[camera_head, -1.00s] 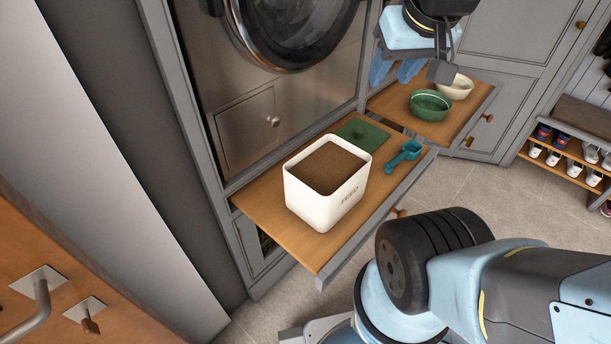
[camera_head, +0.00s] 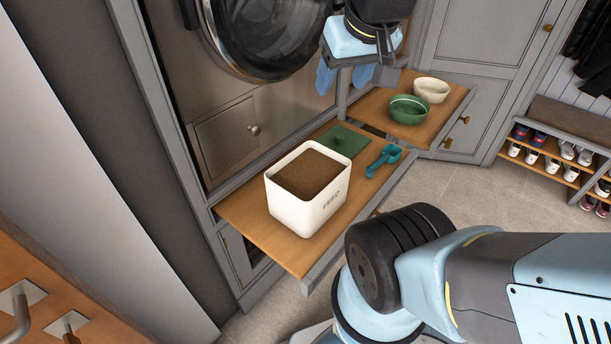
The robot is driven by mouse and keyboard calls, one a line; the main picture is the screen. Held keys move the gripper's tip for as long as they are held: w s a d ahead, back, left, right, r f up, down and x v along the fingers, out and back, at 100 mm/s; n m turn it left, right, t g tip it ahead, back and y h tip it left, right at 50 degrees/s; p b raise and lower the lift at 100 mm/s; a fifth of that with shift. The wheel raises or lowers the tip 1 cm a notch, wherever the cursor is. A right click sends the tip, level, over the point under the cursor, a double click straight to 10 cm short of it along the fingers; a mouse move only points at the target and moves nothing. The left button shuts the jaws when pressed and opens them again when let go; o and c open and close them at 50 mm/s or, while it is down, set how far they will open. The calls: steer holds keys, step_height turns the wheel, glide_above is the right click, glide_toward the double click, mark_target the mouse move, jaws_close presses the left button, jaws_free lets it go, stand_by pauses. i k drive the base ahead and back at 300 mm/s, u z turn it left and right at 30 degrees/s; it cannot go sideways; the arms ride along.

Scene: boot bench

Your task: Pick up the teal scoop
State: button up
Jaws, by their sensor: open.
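The teal scoop (camera_head: 384,160) lies on the wooden pull-out shelf (camera_head: 245,208), near its right edge. It is to the right of the white FEED bin (camera_head: 330,207) and beside a green lid (camera_head: 341,141). My gripper (camera_head: 362,77) is at the top of the view, above and behind the scoop, near the far end of the shelf. Its fingers are apart and hold nothing. There is a clear gap between the gripper and the scoop.
The FEED bin is full of brown feed. A second pull-out shelf (camera_head: 447,122) behind holds a green bowl (camera_head: 408,109) and a cream bowl (camera_head: 431,90). A washer door (camera_head: 262,35) is above the shelf. A shoe rack (camera_head: 550,170) stands at right, with open floor before it.

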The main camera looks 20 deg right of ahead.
mark_target(391, 154)
steer(key=z, duration=0.8)
steer(key=k, duration=0.55)
steer(key=u, duration=0.5)
